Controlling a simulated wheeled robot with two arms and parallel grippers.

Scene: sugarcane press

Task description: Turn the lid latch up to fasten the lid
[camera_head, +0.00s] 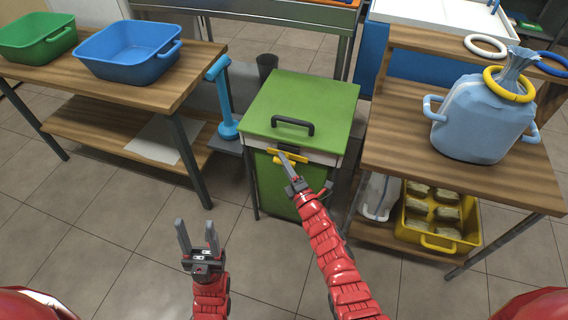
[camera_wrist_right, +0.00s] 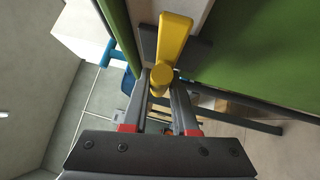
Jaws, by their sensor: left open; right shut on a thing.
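The green press box with its green lid (camera_head: 303,103) stands in the middle of the head view. The lid lies closed and has a dark handle (camera_head: 293,125). The yellow lid latch (camera_head: 289,157) is on the front of the box, just under the lid's front edge. In the right wrist view the latch (camera_wrist_right: 173,45) shows a yellow arm in front of a dark plate. My right gripper (camera_head: 289,163) is shut on the latch; its fingers (camera_wrist_right: 165,93) close around the latch's yellow knob. My left gripper (camera_head: 196,238) is open and empty above the floor, left of the box.
A wooden table with a green tub (camera_head: 38,38) and a blue tub (camera_head: 127,52) is at left. A blue upright tool (camera_head: 226,100) stands beside the box. A wooden shelf at right holds a blue bag (camera_head: 483,118) and a yellow crate (camera_head: 439,240).

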